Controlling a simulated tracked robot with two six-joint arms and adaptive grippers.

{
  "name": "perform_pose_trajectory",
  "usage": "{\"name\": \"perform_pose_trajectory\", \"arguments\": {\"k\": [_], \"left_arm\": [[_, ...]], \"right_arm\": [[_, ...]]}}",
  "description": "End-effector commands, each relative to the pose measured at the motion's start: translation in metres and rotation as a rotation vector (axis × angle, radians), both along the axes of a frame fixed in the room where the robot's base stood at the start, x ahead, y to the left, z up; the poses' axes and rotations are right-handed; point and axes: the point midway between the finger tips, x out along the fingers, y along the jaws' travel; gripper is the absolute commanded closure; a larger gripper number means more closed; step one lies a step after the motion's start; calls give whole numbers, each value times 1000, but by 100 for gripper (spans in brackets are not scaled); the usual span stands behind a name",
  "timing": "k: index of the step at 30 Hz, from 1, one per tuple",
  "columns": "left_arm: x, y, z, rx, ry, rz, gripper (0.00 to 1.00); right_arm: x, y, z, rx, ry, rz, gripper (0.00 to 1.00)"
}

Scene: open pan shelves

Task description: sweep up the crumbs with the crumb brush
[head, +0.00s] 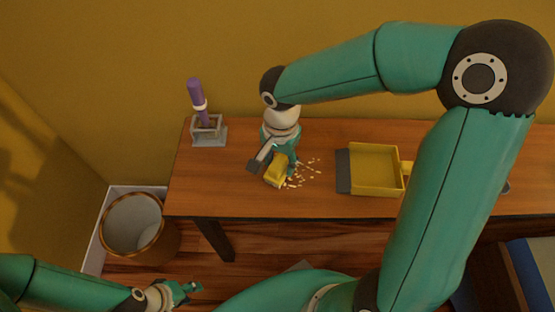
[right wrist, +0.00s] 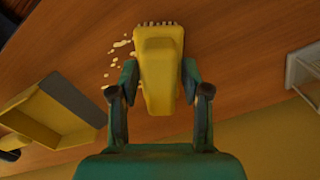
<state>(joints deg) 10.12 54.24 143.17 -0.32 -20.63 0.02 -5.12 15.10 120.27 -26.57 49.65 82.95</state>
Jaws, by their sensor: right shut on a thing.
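The yellow crumb brush (head: 276,174) is in my right gripper (head: 279,158), which is shut on it over the wooden table. In the right wrist view the brush (right wrist: 158,65) sits between both fingers (right wrist: 160,88), with its pale bristles at the far end. Cream crumbs (head: 303,173) lie scattered just right of the brush; they also show beside it in the right wrist view (right wrist: 113,62). Whether the bristles touch the tabletop is unclear. A yellow dustpan (head: 376,167) with a grey lip lies right of the crumbs. My left gripper (head: 190,289) is low at the front, off the table, apparently empty; its opening is unclear.
A purple-handled tool (head: 196,94) stands in a small grey holder (head: 210,140) at the table's left end. A round bin (head: 132,222) stands on the floor left of the table (head: 230,195). The tabletop between holder and brush is clear.

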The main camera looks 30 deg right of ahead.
Motion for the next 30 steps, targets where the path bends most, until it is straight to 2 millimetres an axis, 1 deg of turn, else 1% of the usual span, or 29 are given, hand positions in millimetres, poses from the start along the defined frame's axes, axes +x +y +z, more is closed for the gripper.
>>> {"name": "perform_pose_trajectory", "arguments": {"k": [13, 17, 24, 30], "left_arm": [[0, 0, -1, 0, 0, 0, 60], [0, 0, -3, 0, 0, 0, 60], [0, 0, -6, 0, 0, 0, 60], [0, 0, -6, 0, 0, 0, 60]], "right_arm": [[-1, -1, -1, 0, 0, 0, 100], [-4, -8, -1, 1, -1, -1, 100], [-15, -26, -1, 1, -1, -3, 100], [-19, -32, 0, 0, 0, 0, 100]]}}
